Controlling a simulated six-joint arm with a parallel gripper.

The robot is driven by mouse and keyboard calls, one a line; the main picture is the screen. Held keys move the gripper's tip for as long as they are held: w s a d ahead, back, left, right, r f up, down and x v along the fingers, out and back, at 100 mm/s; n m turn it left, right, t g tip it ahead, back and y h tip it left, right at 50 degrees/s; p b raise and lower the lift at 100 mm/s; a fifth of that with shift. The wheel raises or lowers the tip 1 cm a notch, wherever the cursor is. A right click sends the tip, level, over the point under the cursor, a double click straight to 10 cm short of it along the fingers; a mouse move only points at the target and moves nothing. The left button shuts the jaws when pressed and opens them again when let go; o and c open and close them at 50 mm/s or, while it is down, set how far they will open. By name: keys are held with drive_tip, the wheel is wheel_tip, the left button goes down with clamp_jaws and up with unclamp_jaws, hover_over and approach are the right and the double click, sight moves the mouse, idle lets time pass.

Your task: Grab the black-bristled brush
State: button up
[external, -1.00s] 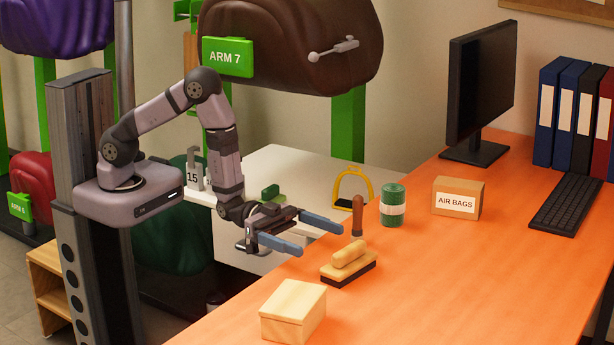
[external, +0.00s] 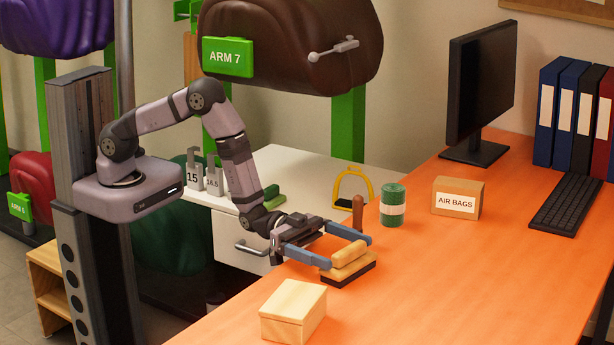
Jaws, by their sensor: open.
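The black-bristled brush (external: 348,268) lies on the orange desk near its left edge, bristles down, with a tan wooden back and a raised wooden grip (external: 350,252). My gripper (external: 349,251) is open, its two blue-grey fingers reaching over the desk from the left. The far finger ends just behind the brush's grip and the near finger ends at its left end. The fingers appear to be on either side of the grip; I cannot tell whether they touch it.
A wooden box (external: 293,311) stands in front of the brush. Behind it are a brown-handled tool (external: 358,213), a green can (external: 393,206), a yellow stirrup (external: 353,187) and an air bags carton (external: 457,198). The desk right of the brush is clear.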

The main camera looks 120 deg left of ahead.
sight(353, 265)
drive_tip(key=shift+w+d+f, duration=0.1)
drive_tip(key=shift+w+d, duration=0.05)
drive_tip(key=shift+w, duration=0.8)
drive_tip(key=shift+w+d+f, duration=0.1)
drive_tip(key=shift+w+d, duration=0.05)
drive_tip(key=shift+w, duration=0.75)
drive_tip(key=shift+c, duration=0.3)
drive_tip(key=shift+r, duration=0.1)
drive_tip(key=c, duration=1.2)
drive_tip(key=shift+o, duration=0.2)
drive_tip(key=shift+s, duration=0.1)
drive_tip(key=shift+s+a+r, duration=0.1)
drive_tip(key=shift+s+r, duration=0.4)
drive_tip(key=shift+r, duration=0.1)
drive_tip(key=s+r, duration=0.3)
drive_tip(key=s, duration=0.3)
drive_tip(key=s+a+r, duration=0.1)
drive_tip(key=s+r, duration=0.2)
drive_tip(key=s, duration=0.3)
drive_tip(key=shift+s+a+r, duration=0.25)
drive_tip(key=shift+s+r, duration=0.15)
